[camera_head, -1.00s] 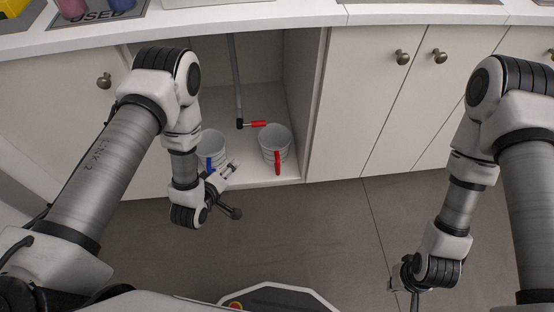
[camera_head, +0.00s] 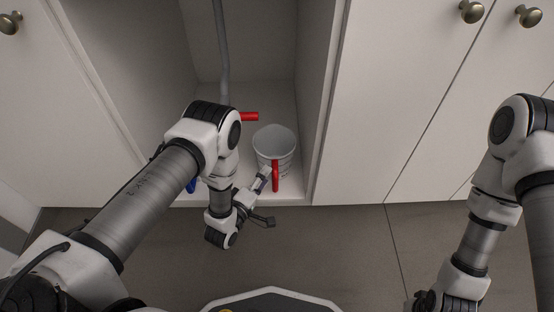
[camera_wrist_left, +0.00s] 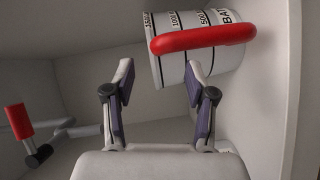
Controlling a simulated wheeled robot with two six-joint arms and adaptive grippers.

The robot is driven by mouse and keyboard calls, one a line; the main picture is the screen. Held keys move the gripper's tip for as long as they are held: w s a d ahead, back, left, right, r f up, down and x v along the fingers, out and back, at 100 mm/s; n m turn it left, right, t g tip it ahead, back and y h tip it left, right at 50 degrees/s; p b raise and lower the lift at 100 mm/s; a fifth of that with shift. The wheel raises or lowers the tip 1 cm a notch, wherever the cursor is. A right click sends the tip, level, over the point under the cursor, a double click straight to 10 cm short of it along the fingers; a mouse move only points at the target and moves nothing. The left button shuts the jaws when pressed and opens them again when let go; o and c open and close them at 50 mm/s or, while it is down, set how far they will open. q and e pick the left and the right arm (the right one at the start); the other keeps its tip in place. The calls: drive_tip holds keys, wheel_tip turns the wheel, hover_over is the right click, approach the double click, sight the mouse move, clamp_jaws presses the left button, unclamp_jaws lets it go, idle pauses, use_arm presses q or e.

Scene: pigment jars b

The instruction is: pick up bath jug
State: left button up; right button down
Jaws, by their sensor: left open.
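The bath jug (camera_head: 275,148) is a white cup-shaped jug with a red handle (camera_head: 275,176), standing on the cabinet floor near its right wall. In the left wrist view the jug (camera_wrist_left: 172,69) shows dark volume marks and lettering starting "BA", with its red handle (camera_wrist_left: 203,38) facing the camera. My left gripper (camera_head: 265,198) is in front of the jug, close to the handle. In the left wrist view its two fingers (camera_wrist_left: 160,72) are spread, with nothing held between them. My right gripper (camera_head: 428,301) is at the bottom edge, partly cut off.
A blue handle (camera_head: 191,185) of another jug shows behind my left arm, which hides the rest. A grey pipe (camera_head: 221,50) with a red valve lever (camera_head: 249,117) stands behind. The cabinet's right wall (camera_head: 322,110) is close beside the jug. Closed doors (camera_head: 420,90) are to the right.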

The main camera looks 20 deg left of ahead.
sight(275, 161)
use_arm(q)
drive_tip(key=b+x, duration=0.2)
drive_tip(key=x, duration=0.3)
drive_tip(key=shift+b, duration=0.35)
drive_tip(key=shift+r, duration=0.1)
drive_tip(key=shift+c, duration=0.4)
clamp_jaws()
drive_tip(key=shift+r, duration=0.15)
